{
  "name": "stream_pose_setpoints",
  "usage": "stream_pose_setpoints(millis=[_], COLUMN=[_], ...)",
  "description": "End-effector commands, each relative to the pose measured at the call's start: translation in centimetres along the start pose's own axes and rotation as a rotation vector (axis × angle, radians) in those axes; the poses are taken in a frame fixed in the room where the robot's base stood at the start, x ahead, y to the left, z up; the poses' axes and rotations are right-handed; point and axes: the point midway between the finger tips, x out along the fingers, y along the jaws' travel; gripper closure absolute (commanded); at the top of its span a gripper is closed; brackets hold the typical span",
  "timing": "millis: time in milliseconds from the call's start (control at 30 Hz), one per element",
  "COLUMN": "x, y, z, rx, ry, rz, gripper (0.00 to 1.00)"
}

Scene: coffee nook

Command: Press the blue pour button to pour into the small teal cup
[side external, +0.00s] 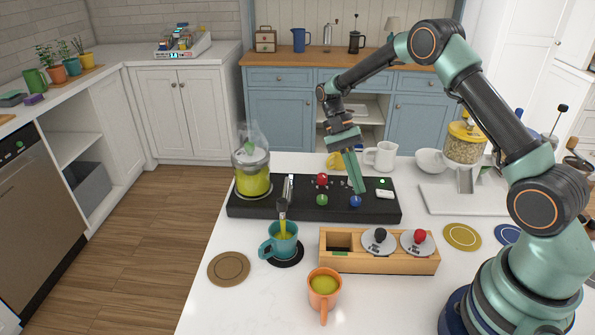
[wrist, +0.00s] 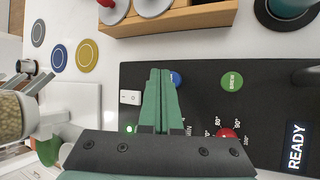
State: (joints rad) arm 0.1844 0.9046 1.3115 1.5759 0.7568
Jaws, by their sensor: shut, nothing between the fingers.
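The black brewing station (side external: 240,210) holds a blue button (side external: 355,201), which also shows partly hidden behind my fingers in the wrist view (wrist: 177,79). My gripper (side external: 361,191) is shut and empty, pointing down, its tips right beside the blue button; in the wrist view the closed fingers (wrist: 160,72) overlap the button's left edge. I cannot tell whether they touch it. The teal cup (side external: 272,248) stands upright on a dark coaster under the spout (side external: 282,205). A yellow-green streak runs from the spout into the cup. Its rim edge shows in the wrist view (wrist: 290,8).
A green button (side external: 322,200) and a red knob (side external: 322,179) sit left of my fingers. A steaming glass kettle (side external: 252,175) stands on the station's left end. A wooden holder (side external: 380,265) and an orange cup (side external: 324,290) are in front. A READY display (wrist: 296,147) is lit.

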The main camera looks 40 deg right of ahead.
Motion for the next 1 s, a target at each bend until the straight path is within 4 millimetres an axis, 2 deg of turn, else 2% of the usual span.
stream_pose_setpoints(millis=[500, 1000], x=[-3.5, -3.8], y=[1.8, 2.0], z=[1.9, 2.1], rx=[0.0, 0.0], ry=[0.001, 0.0], rz=[-0.001, 0.0], gripper=[1.0, 1.0])
